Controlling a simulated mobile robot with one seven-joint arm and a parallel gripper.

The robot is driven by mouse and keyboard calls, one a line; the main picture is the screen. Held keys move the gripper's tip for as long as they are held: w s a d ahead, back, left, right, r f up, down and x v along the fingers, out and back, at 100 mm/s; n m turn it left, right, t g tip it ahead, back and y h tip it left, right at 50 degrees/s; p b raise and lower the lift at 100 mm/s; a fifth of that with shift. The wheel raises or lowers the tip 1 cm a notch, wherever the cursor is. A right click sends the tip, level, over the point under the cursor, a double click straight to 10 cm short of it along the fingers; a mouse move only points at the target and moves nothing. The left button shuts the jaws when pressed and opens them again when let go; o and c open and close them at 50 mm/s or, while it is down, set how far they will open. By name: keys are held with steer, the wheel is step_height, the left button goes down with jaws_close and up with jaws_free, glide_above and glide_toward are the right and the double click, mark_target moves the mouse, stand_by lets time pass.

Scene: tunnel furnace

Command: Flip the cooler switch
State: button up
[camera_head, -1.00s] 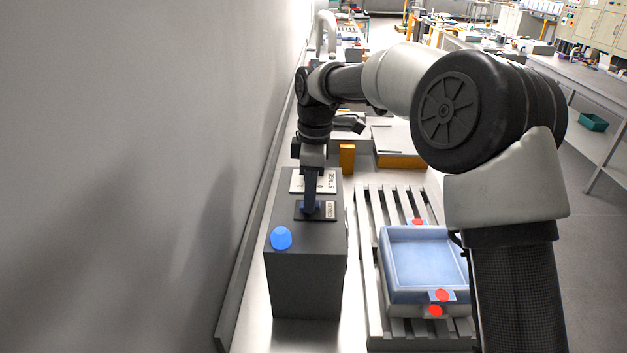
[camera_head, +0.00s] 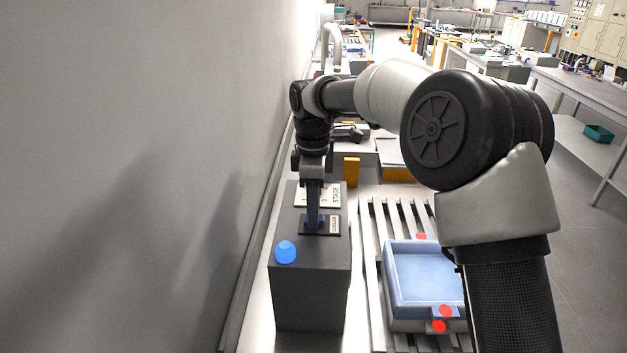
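The cooler switch plate (camera_head: 333,226), a small black plate with a white label, lies on top of a dark grey control box (camera_head: 310,258). My gripper (camera_head: 313,222) points straight down with its fingertips at the plate's left part, over the switch. The fingers hide the switch lever, so its position does not show. Whether the fingers are apart or closed on the lever cannot be made out from this view.
A blue dome button (camera_head: 286,251) sits at the box's near left corner. A white "STAGE" plate (camera_head: 331,195) lies behind the cooler plate. To the right, a blue tray (camera_head: 425,275) with red dots rests on slatted rails (camera_head: 374,290). A grey wall stands close on the left.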

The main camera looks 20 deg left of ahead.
step_height(320, 180, up, 17)
steer(key=p, duration=0.1)
steer(key=shift+f+p, duration=0.2)
steer(key=shift+p, duration=0.15)
